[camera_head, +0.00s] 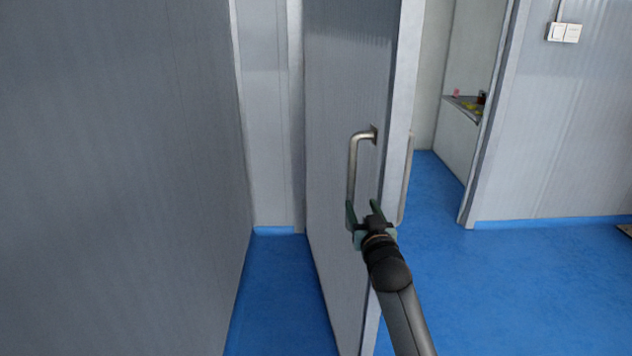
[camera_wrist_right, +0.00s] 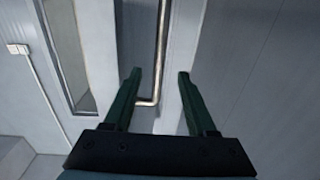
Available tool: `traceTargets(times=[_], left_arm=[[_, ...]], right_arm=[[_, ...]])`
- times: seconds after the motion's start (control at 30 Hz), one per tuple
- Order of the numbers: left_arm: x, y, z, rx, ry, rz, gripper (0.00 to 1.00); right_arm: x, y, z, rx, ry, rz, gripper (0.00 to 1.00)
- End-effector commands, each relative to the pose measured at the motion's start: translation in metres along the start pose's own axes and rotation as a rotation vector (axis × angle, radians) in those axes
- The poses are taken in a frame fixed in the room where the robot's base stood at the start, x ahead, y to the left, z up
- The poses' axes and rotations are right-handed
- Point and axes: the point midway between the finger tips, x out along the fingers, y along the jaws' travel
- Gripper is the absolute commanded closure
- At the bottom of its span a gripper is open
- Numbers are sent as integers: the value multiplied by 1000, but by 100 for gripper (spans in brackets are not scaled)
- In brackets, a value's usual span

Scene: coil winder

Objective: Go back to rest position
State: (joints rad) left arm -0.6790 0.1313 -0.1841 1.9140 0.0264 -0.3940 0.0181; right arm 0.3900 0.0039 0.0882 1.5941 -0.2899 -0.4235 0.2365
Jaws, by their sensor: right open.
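My right gripper (camera_head: 364,212) is open in front of the grey door (camera_head: 335,130), near the lower end of its metal handle (camera_head: 353,160). In the right wrist view its two green fingers (camera_wrist_right: 158,75) are spread apart, and the handle (camera_wrist_right: 162,50) shows between them, nearer the left finger. I cannot tell whether the fingers touch the handle. No object is held. My left gripper is not in view.
A grey wall (camera_head: 110,180) stands close on the left. Right of the door is an open doorway with a small shelf (camera_head: 465,105) beyond. A light switch (camera_head: 563,32) is on the right wall.

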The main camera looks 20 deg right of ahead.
Motion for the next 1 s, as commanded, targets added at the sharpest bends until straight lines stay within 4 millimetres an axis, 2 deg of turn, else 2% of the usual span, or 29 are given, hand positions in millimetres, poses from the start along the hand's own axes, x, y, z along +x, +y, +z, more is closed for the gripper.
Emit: traceTargets(times=[0.07,0.17,0.27,0.33,0.4,0.47,0.5,0.57,0.6,0.7,0.8,0.9,1.0], left_arm=[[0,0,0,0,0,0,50],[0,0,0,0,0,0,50],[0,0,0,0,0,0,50],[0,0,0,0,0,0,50],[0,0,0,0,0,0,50],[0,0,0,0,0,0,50],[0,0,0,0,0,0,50],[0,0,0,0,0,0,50],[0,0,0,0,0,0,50],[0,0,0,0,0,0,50],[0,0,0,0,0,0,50],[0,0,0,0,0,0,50],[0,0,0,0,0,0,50]], right_arm=[[0,0,1,-1,-2,-1,43],[-7,-2,17,-11,-26,-10,43],[-28,-7,56,-35,-84,-38,43],[-51,-13,95,-58,-146,-68,43],[-82,-18,136,-80,-216,-105,43],[-111,-24,169,-95,-276,-139,43],[-132,-27,189,-105,-315,-163,43],[-164,-32,218,-114,-376,-198,43],[-187,-35,236,-119,-418,-222,43],[-247,-42,274,-124,-519,-280,43],[-303,-49,300,-120,-609,-331,43],[-346,-53,316,-113,-678,-370,43],[-374,-56,324,-105,-720,-395,43]])
